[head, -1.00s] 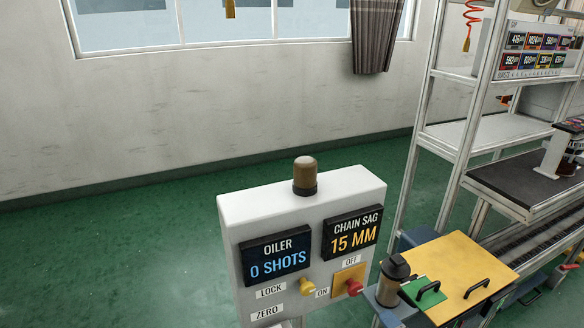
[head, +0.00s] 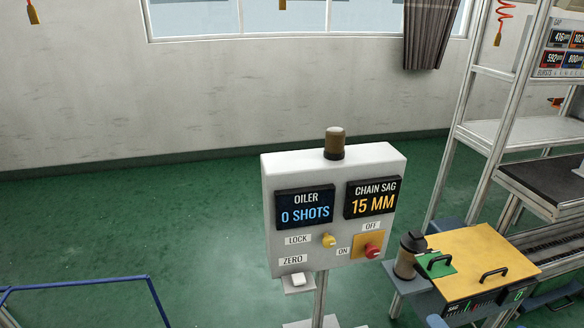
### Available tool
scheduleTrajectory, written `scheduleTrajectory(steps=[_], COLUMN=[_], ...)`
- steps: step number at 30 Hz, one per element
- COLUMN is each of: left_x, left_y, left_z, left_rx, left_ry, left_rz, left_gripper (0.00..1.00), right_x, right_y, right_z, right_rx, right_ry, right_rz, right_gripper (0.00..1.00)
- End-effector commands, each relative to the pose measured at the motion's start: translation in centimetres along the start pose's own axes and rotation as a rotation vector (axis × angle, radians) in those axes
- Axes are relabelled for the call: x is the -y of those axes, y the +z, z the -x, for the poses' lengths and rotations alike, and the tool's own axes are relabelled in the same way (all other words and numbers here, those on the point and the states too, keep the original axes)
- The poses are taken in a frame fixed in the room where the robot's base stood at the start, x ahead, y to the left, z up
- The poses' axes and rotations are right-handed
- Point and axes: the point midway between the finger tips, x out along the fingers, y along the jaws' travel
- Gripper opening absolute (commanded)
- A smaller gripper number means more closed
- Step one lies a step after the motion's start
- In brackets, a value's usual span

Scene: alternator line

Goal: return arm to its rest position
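Neither of my arms nor grippers shows in the head view. The control box (head: 335,238) stands on a post near the middle. Its displays read "OILER 0 SHOTS" (head: 305,207) and "CHAIN SAG 15 MM" (head: 371,197). A white button (head: 297,278) is below, near the ZERO label. The brown lamp (head: 334,143) on top looks unlit.
A blue rail (head: 80,282) is at lower left. The green floor (head: 200,220) between is clear.

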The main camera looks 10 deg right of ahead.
Motion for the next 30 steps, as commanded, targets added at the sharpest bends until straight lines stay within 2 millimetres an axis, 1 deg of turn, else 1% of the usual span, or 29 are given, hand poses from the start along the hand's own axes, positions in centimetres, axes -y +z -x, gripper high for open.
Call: scheduleTrajectory(steps=[1,6,11,19,20,21,26,30], left_x=[0.0,0.1,0.2,0.1,0.1,0.1,0.1,0.1], left_y=[0.0,-0.5,-0.7,-0.3,-0.2,-0.1,-0.1,0.0], left_z=[0.1,-0.1,-0.1,0.0,0.0,0.0,0.0,0.0], left_rx=[0.0,-0.01,-0.013,-0.005,-0.005,-0.004,-0.002,-0.001], left_ry=[0.0,-0.002,-0.002,-0.001,-0.001,-0.001,-0.001,-0.001], left_rz=[0.0,-0.002,-0.003,-0.001,-0.001,-0.002,-0.002,-0.002], left_gripper=[0.43,0.43,0.43,0.43,0.43,0.43,0.43,0.43], right_x=[-0.4,-1.7,-3.2,-6.5,-6.0,-5.5,-3.9,-2.3], right_y=[1.3,4.8,8.1,13.0,11.8,10.1,4.6,0.0], right_z=[-0.1,-0.3,-0.7,-1.6,-1.2,-0.7,1.6,4.2], right_rx=[-0.014,-0.055,-0.093,-0.156,-0.153,-0.136,-0.072,-0.011], right_ry=[-0.001,-0.009,-0.016,-0.028,-0.044,-0.072,-0.202,-0.334], right_rz=[0.037,0.142,0.242,0.409,0.348,0.232,-0.167,-0.477], right_gripper=[0.74,0.74,0.74,0.74,0.74,0.74,0.74,0.74])
